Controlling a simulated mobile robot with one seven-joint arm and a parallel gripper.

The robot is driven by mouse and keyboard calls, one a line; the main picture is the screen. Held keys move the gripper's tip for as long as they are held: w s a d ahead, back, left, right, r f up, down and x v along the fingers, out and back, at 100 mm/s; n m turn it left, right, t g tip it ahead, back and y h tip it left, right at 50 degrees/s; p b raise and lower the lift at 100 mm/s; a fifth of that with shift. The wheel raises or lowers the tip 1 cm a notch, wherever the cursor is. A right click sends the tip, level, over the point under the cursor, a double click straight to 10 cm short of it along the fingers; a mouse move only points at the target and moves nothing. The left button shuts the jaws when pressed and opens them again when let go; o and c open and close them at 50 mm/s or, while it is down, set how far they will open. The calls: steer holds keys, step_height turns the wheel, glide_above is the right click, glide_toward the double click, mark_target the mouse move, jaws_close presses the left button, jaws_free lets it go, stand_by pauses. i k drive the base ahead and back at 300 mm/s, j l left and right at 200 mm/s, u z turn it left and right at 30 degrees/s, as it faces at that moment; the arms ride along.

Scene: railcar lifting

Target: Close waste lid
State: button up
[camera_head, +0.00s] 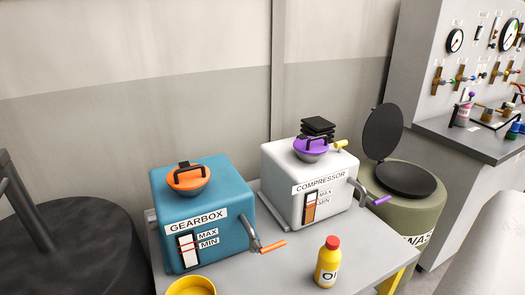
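The waste bin (435,206) is an olive-green drum behind the right end of the table, with a partly hidden label that begins "WAS". Its round dark lid (383,132) stands open, tilted up nearly upright at the back left of the rim. The bin's round top (405,180) shows dark and uncovered; I cannot tell how deep it is. The table and the compressor hide part of the bin's left side. My gripper is not in view.
On the grey table (280,262) stand a blue gearbox (228,235), a white compressor (280,190) and a yellow oil bottle (327,264). The compressor's purple-tipped handle (381,200) reaches toward the bin. A gauge panel (440,60) and counter (490,143) stand right of the bin.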

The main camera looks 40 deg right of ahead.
mark_target(383, 130)
steer(key=z, duration=2.1)
steer(key=i+l+u, duration=0.3)
steer(key=i+l, duration=0.15)
steer(key=l, duration=0.15)
steer(key=i+l+u, duration=0.3)
steer(key=l, duration=0.35)
steer(key=i+l+u, duration=0.15)
steer(key=l, duration=0.25)
steer(key=i+l+u, duration=0.1)
steer(key=l, duration=0.25)
steer(key=i+l, duration=0.1)
steer(key=i, duration=0.55)
steer(key=u, duration=0.05)
